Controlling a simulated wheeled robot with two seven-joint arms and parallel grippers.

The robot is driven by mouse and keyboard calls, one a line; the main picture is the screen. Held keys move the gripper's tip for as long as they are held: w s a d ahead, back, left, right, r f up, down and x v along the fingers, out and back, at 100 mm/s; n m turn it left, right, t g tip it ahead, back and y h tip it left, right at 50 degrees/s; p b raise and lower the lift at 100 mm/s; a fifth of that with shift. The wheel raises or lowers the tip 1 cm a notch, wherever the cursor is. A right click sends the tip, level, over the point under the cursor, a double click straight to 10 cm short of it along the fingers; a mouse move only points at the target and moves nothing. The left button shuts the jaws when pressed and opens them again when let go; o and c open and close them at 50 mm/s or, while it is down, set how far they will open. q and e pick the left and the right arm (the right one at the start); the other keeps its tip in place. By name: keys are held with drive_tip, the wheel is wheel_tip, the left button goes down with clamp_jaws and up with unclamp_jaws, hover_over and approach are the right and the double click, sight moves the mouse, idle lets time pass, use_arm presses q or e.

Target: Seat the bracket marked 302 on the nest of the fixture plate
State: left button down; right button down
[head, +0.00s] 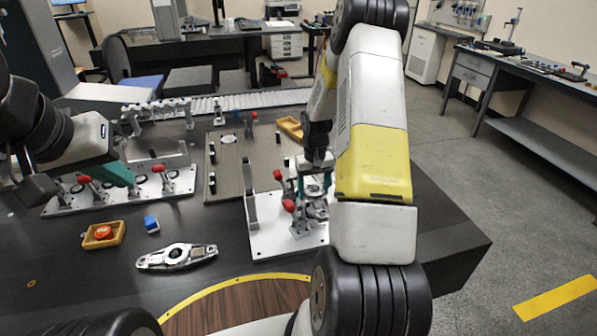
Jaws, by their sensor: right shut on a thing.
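My right gripper (317,180) is at the white fixture plate (270,238) right of the table's middle, low over its red-handled clamps. It is shut on a metal part that looks like a bracket (318,208), mostly hidden by the gripper, clamps and my right arm. Its marking and whether it touches the nest cannot be told.
A small wooden tray with an orange-red round item (103,234) and a blue block (151,223) are at the front left. A grey-brown board with black posts (232,165) lies behind. A yellow tray (290,128) is at the back.

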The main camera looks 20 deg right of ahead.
drive_tip(key=shift+f, duration=1.7)
drive_tip(key=shift+f, duration=1.3)
idle(0.5)
drive_tip(key=shift+c, duration=0.9)
unclamp_jaws()
drive_tip(key=shift+s, duration=0.1)
drive_tip(key=shift+r, duration=3.9)
drive_tip(key=shift+r, duration=0.1)
